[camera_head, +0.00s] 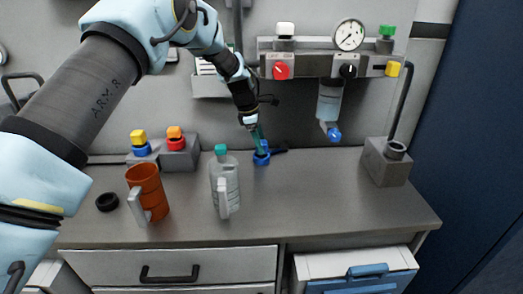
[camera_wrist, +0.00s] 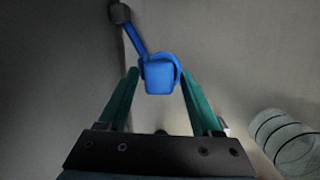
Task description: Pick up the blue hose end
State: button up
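The blue hose end (camera_head: 262,158) lies on the grey worktop near the back wall. In the wrist view the blue hose end (camera_wrist: 160,74) shows as a blocky piece with a ring-like part, and a thin blue stem runs from it up-left to a dark grey end. My gripper (camera_head: 258,143) points down at it from above. In the wrist view its two green fingers (camera_wrist: 159,78) are apart, one on each side of the blue piece. A narrow gap shows at the left finger; contact at the right finger cannot be told.
A clear bottle with a teal cap (camera_head: 225,183) stands left of my gripper, and an orange mug (camera_head: 147,190) farther left. A grey block holder (camera_head: 386,165) stands at right.

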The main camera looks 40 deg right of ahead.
aim_at(263, 141)
grip_shut()
dwell(0.3)
dwell(0.3)
jog(key=shift+r+b, duration=0.5)
jog(key=shift+r, duration=0.1)
notch_tip(263, 141, up, 2)
jog(key=shift+w+r+b, duration=0.1)
jog(key=shift+r+b, duration=0.05)
jog(key=shift+b, duration=0.7)
jog(key=s+a+b, duration=0.6)
jog(key=s+a, duration=0.5)
jog(key=s, duration=0.3)
jog(key=shift+a, duration=0.2)
